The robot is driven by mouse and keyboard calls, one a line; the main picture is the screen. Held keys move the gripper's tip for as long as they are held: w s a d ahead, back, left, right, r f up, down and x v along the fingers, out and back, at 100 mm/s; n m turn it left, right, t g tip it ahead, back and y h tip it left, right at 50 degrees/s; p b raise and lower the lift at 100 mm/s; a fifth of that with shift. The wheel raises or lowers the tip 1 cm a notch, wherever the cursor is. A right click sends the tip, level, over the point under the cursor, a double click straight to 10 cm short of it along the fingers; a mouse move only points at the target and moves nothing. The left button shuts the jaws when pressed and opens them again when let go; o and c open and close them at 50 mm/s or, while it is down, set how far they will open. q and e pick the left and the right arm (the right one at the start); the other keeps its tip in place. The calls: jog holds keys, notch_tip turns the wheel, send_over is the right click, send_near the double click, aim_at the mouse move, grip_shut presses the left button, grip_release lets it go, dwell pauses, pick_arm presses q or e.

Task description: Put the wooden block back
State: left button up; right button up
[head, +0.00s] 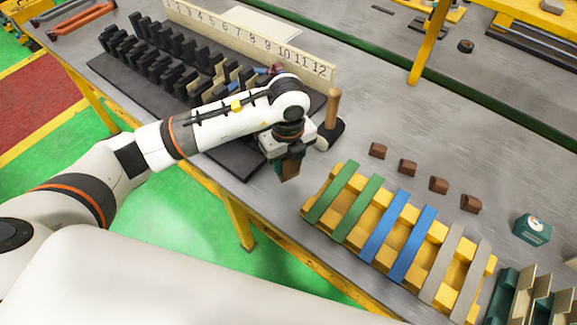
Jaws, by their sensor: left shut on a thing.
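My left gripper (287,158) points down over the table, left of the yellow rack. It is shut on a small brown wooden block (290,170), partly hidden by the fingers. Several similar brown wooden blocks stand spaced in a slanting row on the table to the right: one (378,151), another (408,168), a third (438,185), and one at the near end (470,204). My right gripper is not in view.
A yellow rack (345,231) with green, blue and grey bars lies right of my gripper. A numbered board (250,42) and black slotted fixture (160,60) stand behind my arm. A wooden-handled tool (333,108) stands close by. A green gauge box (532,230) is at the right.

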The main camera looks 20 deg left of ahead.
aim_at(288, 169)
pick_arm(q)
notch_tip(288, 169, down, 3)
jog(key=shift+f, duration=0.1)
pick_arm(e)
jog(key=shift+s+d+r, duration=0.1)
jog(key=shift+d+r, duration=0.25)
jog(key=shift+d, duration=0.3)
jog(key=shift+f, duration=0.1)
pick_arm(q)
jog(key=shift+f, duration=0.2)
jog(key=o, duration=1.3)
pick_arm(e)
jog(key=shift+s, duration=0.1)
pick_arm(q)
jog(key=shift+r, duration=0.15)
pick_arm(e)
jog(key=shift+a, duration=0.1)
